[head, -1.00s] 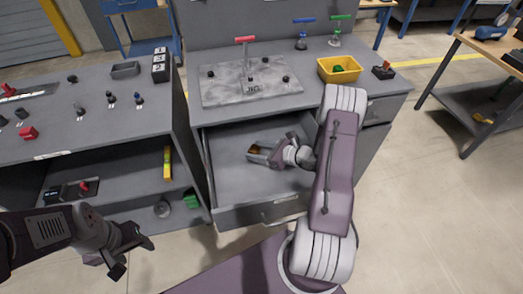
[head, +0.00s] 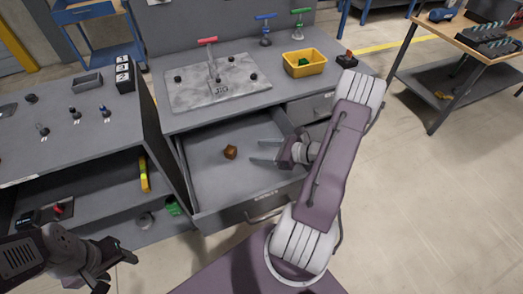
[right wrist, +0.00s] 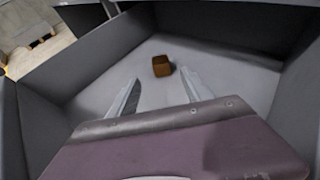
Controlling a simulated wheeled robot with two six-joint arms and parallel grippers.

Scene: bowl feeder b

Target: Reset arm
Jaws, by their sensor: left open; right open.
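My right gripper (head: 265,151) is open and empty, inside the open drawer (head: 205,188) of the workbench. A small brown block (head: 231,152) lies on the drawer floor, to the left of the fingertips and apart from them. In the right wrist view the block (right wrist: 162,66) sits ahead of the two spread fingers (right wrist: 157,95), with bare drawer floor between. My left gripper (head: 118,270) is open and empty at the lower left, in front of the shelf unit.
A steel jig plate (head: 216,82) with a red-handled clamp and a yellow bin (head: 304,63) stand on the bench above the drawer. Drawer walls surround my right gripper. A grey shelf unit (head: 80,130) stands at left.

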